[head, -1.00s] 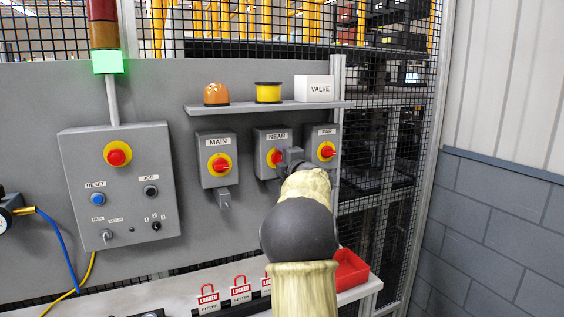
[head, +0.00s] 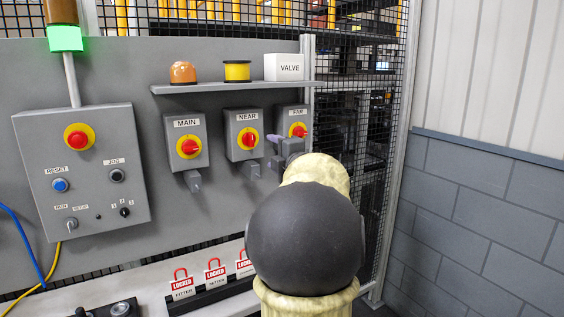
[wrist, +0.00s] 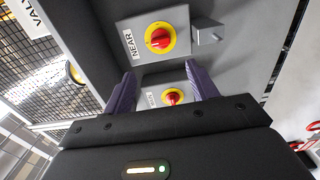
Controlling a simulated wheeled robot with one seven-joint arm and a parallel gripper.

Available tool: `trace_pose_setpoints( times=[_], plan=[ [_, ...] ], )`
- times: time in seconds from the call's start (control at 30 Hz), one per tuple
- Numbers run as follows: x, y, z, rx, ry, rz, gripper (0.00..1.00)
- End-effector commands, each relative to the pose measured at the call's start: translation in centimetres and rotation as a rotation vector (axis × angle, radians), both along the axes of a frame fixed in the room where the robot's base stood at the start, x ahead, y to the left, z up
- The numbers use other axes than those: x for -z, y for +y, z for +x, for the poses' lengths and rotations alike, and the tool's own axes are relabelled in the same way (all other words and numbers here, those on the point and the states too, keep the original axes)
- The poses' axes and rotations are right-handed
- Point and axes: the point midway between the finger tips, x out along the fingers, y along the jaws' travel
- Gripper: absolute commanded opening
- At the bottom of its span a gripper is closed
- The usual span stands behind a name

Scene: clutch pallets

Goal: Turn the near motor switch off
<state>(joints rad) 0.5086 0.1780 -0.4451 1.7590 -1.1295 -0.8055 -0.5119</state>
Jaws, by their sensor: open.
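The near switch (head: 248,138) is a grey box labelled NEAR, with a red handle on a yellow disc. My gripper (head: 275,148) is open and empty, just right of this switch and low in front of the far switch (head: 298,130). In the wrist view the near switch (wrist: 160,39) lies above the purple fingertips (wrist: 164,86), not between them. A smaller, more distant switch (wrist: 172,97) shows between the fingers; its label is unreadable. I cannot tell if a finger touches the near switch.
The main switch (head: 188,147) is left of the near one. A shelf (head: 215,88) above holds an orange dome (head: 183,73), a yellow spool (head: 237,71) and a VALVE box (head: 289,67). A control box (head: 82,172) is at left. LOCKED tags (head: 214,274) stand below.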

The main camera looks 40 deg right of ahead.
Motion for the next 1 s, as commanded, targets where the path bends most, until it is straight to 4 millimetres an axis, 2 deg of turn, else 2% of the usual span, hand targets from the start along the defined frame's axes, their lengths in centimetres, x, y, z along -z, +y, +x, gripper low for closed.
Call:
trace_pose_setpoints(
  times=[0.1, 0.3, 0.87, 1.0],
  plan=[
    [0.0, 0.5, -2.1, 0.000, -0.003, -0.001, 0.58],
    [0.0, 0.9, -3.5, -0.001, -0.001, 0.001, 0.58],
    [0.0, 0.9, -3.5, -0.001, -0.001, 0.003, 0.58],
    [1.3, 1.9, -2.5, 0.016, -0.007, 0.087, 0.58]
  ],
)
